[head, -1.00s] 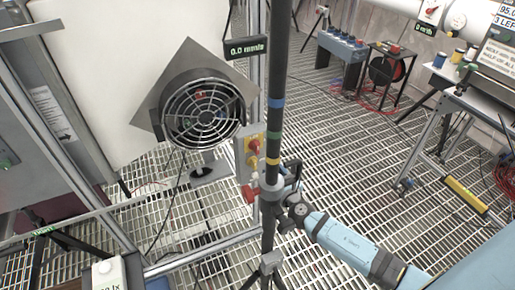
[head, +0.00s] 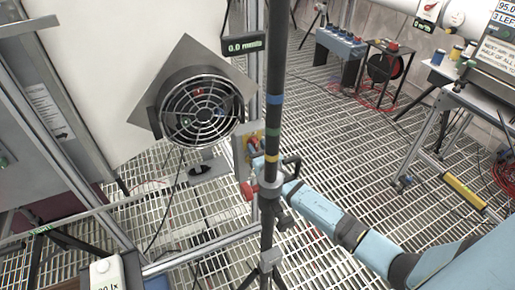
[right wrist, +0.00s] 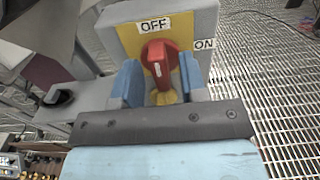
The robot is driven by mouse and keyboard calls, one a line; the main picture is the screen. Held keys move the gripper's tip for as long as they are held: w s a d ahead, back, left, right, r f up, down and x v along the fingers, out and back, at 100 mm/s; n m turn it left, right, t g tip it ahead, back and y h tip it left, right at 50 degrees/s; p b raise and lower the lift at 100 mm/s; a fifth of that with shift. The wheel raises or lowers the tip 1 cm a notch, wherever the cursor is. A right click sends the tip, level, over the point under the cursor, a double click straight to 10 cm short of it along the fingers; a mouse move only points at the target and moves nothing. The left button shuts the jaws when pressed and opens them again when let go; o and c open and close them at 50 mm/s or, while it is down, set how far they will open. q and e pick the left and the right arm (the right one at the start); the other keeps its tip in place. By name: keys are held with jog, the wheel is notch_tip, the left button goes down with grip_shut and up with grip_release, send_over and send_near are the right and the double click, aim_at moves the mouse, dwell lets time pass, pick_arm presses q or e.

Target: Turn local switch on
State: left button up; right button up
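The local switch is a red knob (right wrist: 158,62) on a yellow plate (right wrist: 188,62) of a grey box. Its white mark stands upright, pointing towards the OFF label (right wrist: 153,26); the ON label (right wrist: 204,44) is to the right. My right gripper (right wrist: 160,72) is open, its blue fingers apart on either side of the knob, with gaps visible. In the head view the box (head: 241,152) stands right of the fan, with my right gripper (head: 262,168) at its front; the knob is largely hidden there. My left gripper is not in view.
A dark pole (head: 273,110) with coloured bands stands in front of my right gripper. A caged round fan (head: 202,110) is left of the switch box. A red handle (head: 248,190) sits below the box. Open grating floor (head: 350,140) lies to the right.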

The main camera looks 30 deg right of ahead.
grip_shut()
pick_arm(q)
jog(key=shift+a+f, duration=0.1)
